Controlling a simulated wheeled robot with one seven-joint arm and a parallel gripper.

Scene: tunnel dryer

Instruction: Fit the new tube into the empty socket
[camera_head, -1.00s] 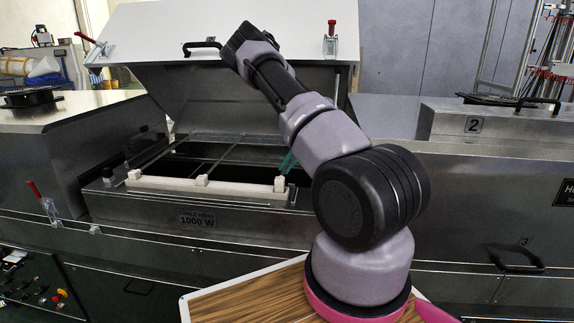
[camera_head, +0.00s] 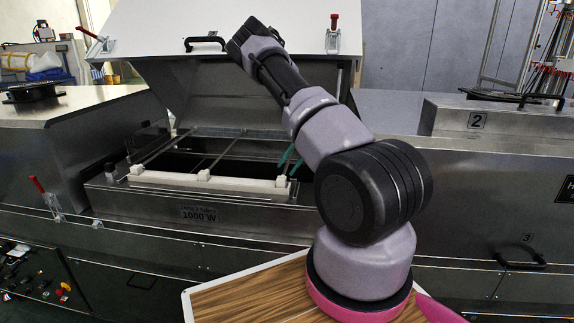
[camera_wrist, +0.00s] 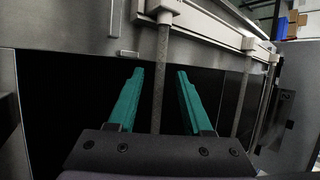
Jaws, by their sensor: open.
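My gripper (camera_wrist: 160,72) has two green fingers, spread apart. A grey tube (camera_wrist: 161,60) stands between them in the wrist view, with a gap on each side. Its top end meets a white holder block (camera_wrist: 163,9). In the head view my gripper (camera_head: 290,161) is at the right end of the open dryer bay, by the end block (camera_head: 281,181) of a white rail (camera_head: 240,184). Two more tubes show in the wrist view, one in the middle (camera_wrist: 244,95) and one farther right (camera_wrist: 267,95). I cannot tell an empty socket; the tubes' lower ends are hidden.
The raised metal lid (camera_head: 150,35) stands over the bay. The bay's front wall (camera_head: 250,215) carries a 1000 W label. A closed section marked 2 (camera_head: 500,120) lies to the right. A wood-grain board (camera_head: 250,298) is in front.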

